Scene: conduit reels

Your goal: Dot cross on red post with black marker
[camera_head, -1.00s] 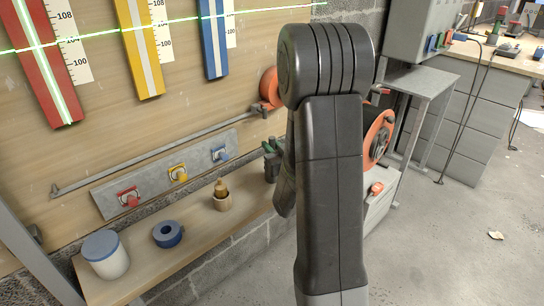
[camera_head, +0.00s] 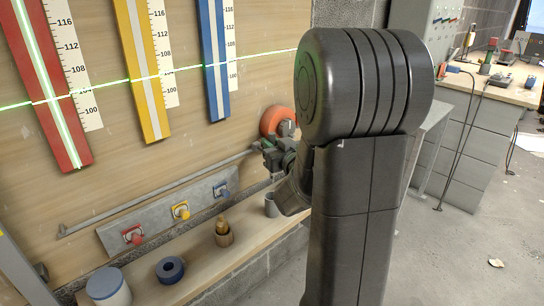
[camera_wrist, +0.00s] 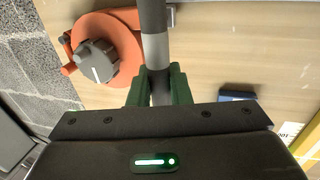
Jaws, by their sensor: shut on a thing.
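The red post (camera_head: 66,137) stands on the wall board at far left in the head view. A green vertical line runs down it and a slanted green line crosses it, making a bright cross (camera_head: 53,98). My gripper (camera_head: 268,152) is above the shelf near the right end of the rail, well to the right of the post. In the wrist view its green fingers (camera_wrist: 160,88) are shut on a dark and grey cylinder, the marker (camera_wrist: 155,48). The marker points away from the fingers, its far end cut off by the frame. My arm hides much of the right side.
A yellow post (camera_head: 147,95) and blue post (camera_head: 214,70) stand between my gripper and the red post. An orange reel (camera_head: 272,121) is behind my gripper.

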